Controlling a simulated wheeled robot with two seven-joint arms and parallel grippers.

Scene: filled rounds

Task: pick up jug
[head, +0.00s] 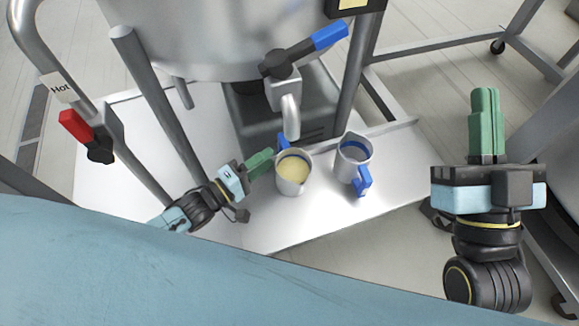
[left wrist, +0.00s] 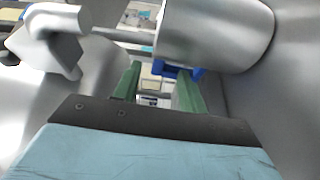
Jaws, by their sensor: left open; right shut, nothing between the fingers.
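A steel jug (head: 293,186) with pale yellow liquid stands upright on the white surface below the spout, its blue handle (head: 283,142) at its far left side. A second steel jug (head: 347,168) with a blue handle (head: 363,182) stands to its right; no yellow liquid shows in it. My left gripper (head: 262,160) is open beside the filled jug, at its left. In the left wrist view, a jug (left wrist: 215,35) fills the top, its blue handle (left wrist: 185,70) close to the open fingers (left wrist: 158,72); contact is unclear. My right gripper (head: 486,95) is shut and empty, off to the right.
A steel tank (head: 210,40) stands behind, with a spout (head: 290,115) and blue lever (head: 330,36) above the jugs. A red-handled valve (head: 75,126) and pipe marked Hot are at left. The white surface (head: 290,230) is clear in front of the jugs.

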